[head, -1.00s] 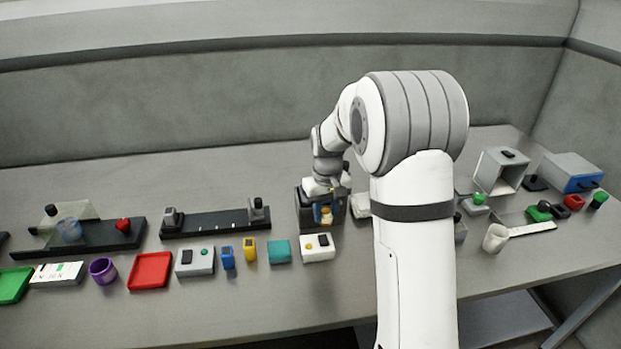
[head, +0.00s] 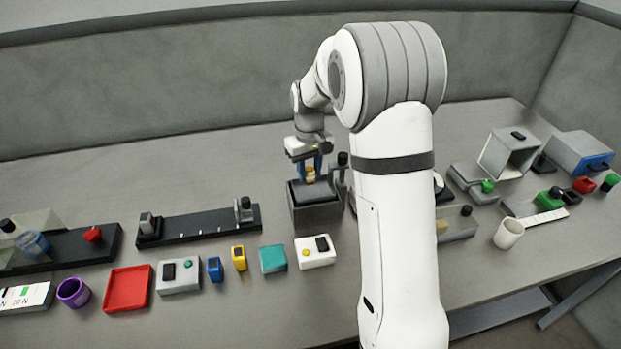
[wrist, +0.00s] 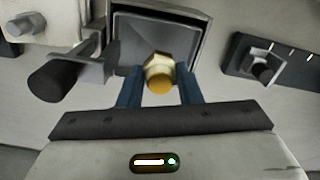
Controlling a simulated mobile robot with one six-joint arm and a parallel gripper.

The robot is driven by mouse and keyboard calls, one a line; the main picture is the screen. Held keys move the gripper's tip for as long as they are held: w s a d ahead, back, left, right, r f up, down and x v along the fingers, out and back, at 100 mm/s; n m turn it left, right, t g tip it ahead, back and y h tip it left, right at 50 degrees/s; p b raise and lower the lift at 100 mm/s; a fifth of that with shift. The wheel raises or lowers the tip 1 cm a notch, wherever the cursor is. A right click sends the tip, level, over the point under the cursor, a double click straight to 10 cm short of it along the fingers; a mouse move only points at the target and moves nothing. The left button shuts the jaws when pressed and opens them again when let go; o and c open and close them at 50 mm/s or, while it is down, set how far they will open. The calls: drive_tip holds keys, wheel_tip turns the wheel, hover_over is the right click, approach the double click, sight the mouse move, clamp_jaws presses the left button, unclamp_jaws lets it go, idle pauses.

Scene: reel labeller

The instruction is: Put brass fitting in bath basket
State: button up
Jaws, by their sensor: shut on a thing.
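My gripper (head: 311,166) is shut on the brass fitting (head: 311,174), with one blue finger on each side of it. In the wrist view the fitting (wrist: 158,74) is a gold hex piece with a rounded end, held between the fingertips (wrist: 160,88). In the head view it is above a dark grey box (head: 318,216) that looks like the bath. In the wrist view the grey, tray-like inside of the box (wrist: 185,27) shows behind the fitting. I cannot clearly make out a separate basket.
A lever with a black knob (wrist: 55,80) stands beside the box. A white button box (head: 315,252), a teal block (head: 273,259) and a yellow piece (head: 239,257) lie in front. A black rail fixture (head: 200,224) is to the left. My arm hides part of the bench.

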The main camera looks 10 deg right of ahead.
sight(310, 175)
drive_tip(key=shift+s+f, duration=0.1)
drive_tip(key=shift+f, duration=1.8)
drive_tip(key=o, duration=0.7)
drive_tip(key=shift+r, duration=0.1)
wheel_tip(310, 175, up, 11)
drive_tip(key=shift+f, duration=0.1)
drive_tip(key=shift+s+r+b, duration=0.15)
drive_tip(key=shift+r+b, duration=0.15)
drive_tip(key=shift+r, duration=0.45)
drive_tip(key=s+m+t, duration=0.1)
drive_tip(key=s, duration=0.8)
drive_tip(key=s+m+t, duration=0.1)
drive_tip(key=s, duration=0.9)
drive_tip(key=s+r+m+t, duration=0.1)
drive_tip(key=s, duration=0.8)
drive_tip(key=shift+s+d, duration=0.15)
drive_tip(key=shift+s, duration=0.05)
